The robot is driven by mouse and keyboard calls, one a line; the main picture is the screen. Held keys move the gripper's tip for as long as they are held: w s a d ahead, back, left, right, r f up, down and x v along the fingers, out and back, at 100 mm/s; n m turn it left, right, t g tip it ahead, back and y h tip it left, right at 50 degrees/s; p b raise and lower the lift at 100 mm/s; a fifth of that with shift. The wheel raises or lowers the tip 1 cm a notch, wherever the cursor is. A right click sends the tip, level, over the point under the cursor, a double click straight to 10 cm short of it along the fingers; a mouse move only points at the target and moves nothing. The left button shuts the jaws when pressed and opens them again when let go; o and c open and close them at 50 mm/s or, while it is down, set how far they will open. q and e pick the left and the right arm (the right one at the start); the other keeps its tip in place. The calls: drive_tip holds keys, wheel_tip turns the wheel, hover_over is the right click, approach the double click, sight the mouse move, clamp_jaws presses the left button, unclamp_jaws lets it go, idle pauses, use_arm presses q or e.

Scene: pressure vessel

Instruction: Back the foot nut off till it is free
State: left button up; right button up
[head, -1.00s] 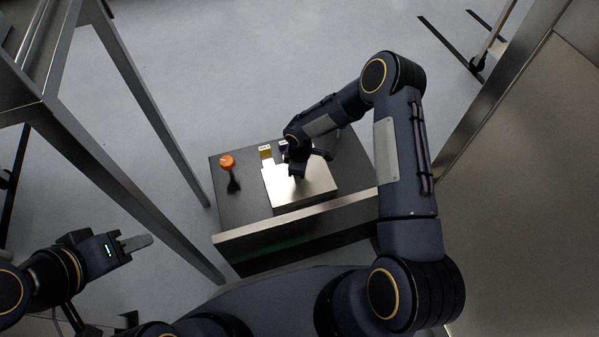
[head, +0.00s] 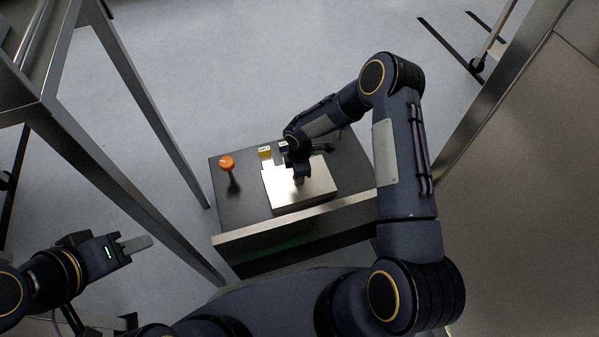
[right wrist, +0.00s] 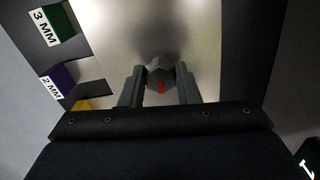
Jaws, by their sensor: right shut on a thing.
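The foot nut (right wrist: 160,77) is a grey six-sided piece with a red mark on its face, seen in the right wrist view over a pale metal plate. My right gripper (right wrist: 160,88) has a finger on each side of it and is shut on it. In the head view my right gripper (head: 300,175) is over the metal plate (head: 318,190), and its own wrist hides the nut there.
The plate lies on a dark-topped stand (head: 225,205). Beside it are a yellow block (head: 265,153), a purple block (right wrist: 62,77) marked 2 MM and a green block (right wrist: 62,22) marked 3 MM. An orange knob (head: 227,162) stands left. A metal frame (head: 150,115) rises further left.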

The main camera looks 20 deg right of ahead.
drive_tip(key=o, duration=1)
wheel_tip(320, 180, up, 7)
drive_tip(key=p, duration=0.2)
drive_tip(key=shift+f+p, duration=0.15)
drive_tip(key=shift+p, duration=0.2)
drive_tip(key=shift+r, duration=0.55)
